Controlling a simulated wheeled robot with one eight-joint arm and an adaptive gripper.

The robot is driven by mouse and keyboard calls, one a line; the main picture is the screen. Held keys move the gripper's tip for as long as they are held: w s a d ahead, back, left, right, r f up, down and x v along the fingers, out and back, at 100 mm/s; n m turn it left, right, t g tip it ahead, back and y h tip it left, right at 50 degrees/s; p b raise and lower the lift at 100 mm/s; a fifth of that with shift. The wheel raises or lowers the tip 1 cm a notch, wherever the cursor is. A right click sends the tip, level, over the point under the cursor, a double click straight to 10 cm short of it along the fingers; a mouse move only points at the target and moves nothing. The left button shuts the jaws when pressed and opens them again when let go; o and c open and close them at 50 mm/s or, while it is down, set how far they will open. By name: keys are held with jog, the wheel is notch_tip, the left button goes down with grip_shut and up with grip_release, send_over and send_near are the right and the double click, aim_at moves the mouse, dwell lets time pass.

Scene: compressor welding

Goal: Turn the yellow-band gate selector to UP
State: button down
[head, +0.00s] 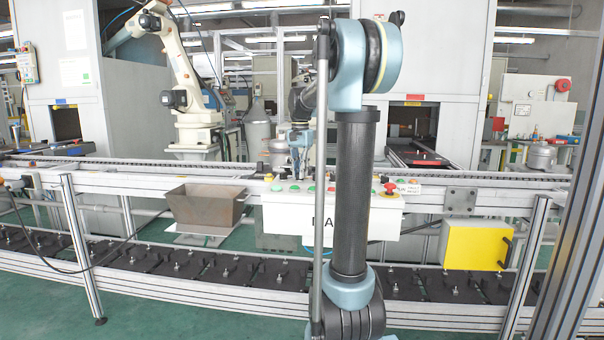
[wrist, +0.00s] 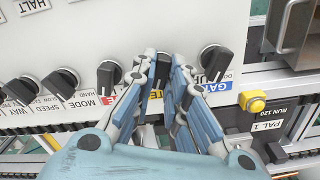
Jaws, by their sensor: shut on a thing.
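The yellow-band gate selector (wrist: 162,70) is a black knob on a pale panel, above a yellow label (wrist: 155,95) partly hidden by my fingers. My gripper (wrist: 166,72) is shut on this knob, one finger on each side. The knob's pointer direction cannot be told clearly. In the head view, my gripper (head: 298,172) points down at the control panel (head: 275,214), and the knob is too small to make out there.
A blue-label gate selector (wrist: 215,60) stands close to the right, and a red-label selector (wrist: 108,76) to the left. MODE, SPEED and WAY knobs line the left. A yellow button (wrist: 252,101) lies at lower right. A red emergency button (head: 389,188) sits on the panel.

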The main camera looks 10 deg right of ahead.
jog(key=shift+d, duration=0.1)
dwell(0.3)
jog(key=c, duration=1.6)
grip_release()
jog(key=shift+r, duration=0.1)
notch_tip(320, 180, up, 12)
jog(key=shift+f, duration=0.2)
